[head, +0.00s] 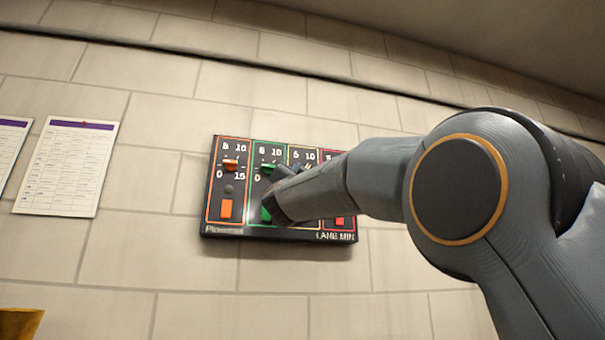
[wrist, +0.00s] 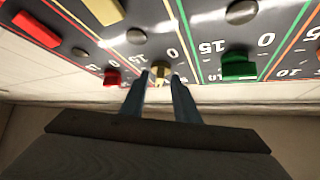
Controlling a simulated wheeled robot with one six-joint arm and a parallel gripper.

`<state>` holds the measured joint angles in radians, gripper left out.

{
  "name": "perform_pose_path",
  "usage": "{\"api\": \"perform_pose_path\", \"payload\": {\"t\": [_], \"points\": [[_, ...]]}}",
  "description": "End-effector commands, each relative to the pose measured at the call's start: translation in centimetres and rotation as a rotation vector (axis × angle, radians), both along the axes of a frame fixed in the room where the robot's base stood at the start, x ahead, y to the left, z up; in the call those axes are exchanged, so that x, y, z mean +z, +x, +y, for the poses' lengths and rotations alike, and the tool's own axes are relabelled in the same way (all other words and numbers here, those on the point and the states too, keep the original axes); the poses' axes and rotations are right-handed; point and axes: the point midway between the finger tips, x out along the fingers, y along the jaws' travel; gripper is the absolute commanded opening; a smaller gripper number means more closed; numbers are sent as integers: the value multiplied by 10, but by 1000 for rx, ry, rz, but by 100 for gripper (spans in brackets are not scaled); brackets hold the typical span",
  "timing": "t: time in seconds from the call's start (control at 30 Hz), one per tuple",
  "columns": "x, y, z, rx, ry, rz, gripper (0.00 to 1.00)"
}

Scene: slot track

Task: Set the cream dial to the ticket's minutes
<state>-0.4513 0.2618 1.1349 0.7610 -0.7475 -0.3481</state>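The dark lane panel (head: 228,190) hangs on the wall, with orange, green, cream and red lanes, each with a small dial on a numbered scale. In the wrist view the panel appears upside down. The cream dial (wrist: 161,72) sits between the two fingertips of my gripper (wrist: 160,77), with a narrow gap seeming to show at the sides. In the head view my arm covers most of the cream lane, and its dial setting is unclear. Two paper sheets, one full (head: 68,166) and one cut off (head: 10,145), hang at left; their writing is too small to read.
The green dial (wrist: 238,66) and the red dial (wrist: 112,77) flank the cream one closely. The orange dial (head: 230,164) is farther left in the head view. Coloured blocks, such as the orange one (head: 226,209), stand lower on the panel. A yellow object (head: 18,323) shows at bottom left.

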Motion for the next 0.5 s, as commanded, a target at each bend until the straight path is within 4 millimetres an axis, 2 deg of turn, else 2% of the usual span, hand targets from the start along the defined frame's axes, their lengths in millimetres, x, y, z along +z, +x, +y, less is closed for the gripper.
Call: {"api": "perform_pose_path", "payload": {"t": [0.27,0.5], "points": [[-1,-2,0,-1,0,-1,28],[-18,-20,4,1,0,-1,28]]}}
